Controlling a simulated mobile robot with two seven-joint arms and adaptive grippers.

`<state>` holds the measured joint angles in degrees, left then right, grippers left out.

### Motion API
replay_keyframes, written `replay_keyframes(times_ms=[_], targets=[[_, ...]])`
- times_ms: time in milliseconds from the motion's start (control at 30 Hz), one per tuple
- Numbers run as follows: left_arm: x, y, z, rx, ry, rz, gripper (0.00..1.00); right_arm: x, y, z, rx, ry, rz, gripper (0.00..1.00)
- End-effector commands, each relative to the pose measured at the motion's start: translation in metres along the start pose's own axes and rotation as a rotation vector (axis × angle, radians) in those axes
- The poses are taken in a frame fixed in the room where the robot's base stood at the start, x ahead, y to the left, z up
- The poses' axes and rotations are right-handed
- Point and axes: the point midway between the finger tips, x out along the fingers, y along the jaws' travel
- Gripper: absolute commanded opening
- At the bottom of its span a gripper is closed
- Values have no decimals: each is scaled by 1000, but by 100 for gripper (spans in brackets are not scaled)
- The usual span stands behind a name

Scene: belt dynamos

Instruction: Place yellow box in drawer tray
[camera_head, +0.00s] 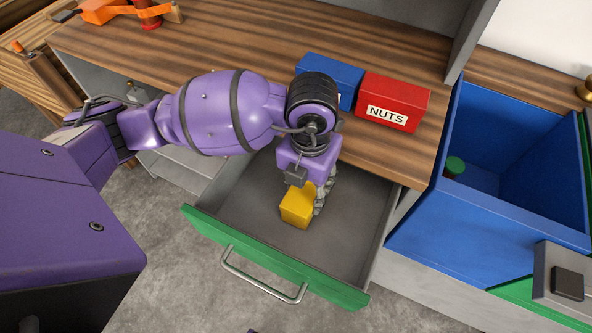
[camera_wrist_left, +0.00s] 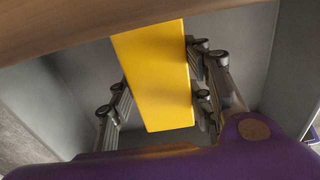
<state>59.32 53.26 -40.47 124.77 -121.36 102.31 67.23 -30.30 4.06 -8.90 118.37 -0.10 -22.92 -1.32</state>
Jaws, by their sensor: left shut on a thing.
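The yellow box (camera_head: 297,207) is inside the open drawer tray (camera_head: 250,193), near its middle, below my left wrist. My left gripper (camera_head: 318,200) reaches down into the tray and is shut on the box. In the left wrist view the yellow box (camera_wrist_left: 155,75) sits between the fingers of my left gripper (camera_wrist_left: 160,90), with grey tray walls around it. I cannot tell whether the box touches the tray floor. My right gripper is not in view.
A red box labelled NUTS (camera_head: 393,102) and a blue box (camera_head: 331,78) stand on the wooden bench (camera_head: 230,40) above the drawer. The drawer's green front (camera_head: 275,258) has a metal handle (camera_head: 263,279). A big blue bin (camera_head: 470,215) stands to the right.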

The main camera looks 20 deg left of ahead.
Motion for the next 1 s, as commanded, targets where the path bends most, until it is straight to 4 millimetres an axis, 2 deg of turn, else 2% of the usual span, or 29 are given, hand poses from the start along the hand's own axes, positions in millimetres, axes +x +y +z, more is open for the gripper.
replay_keyframes(times_ms=[400,433,533,867,1000], targets=[[4,0,2,0,-7,0,0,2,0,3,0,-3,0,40],[4,0,2,0,-5,0,50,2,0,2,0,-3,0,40],[3,0,2,0,-6,0,63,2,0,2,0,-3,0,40],[2,0,2,0,-6,0,65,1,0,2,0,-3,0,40],[-10,0,3,1,-9,-1,65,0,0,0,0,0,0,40]])
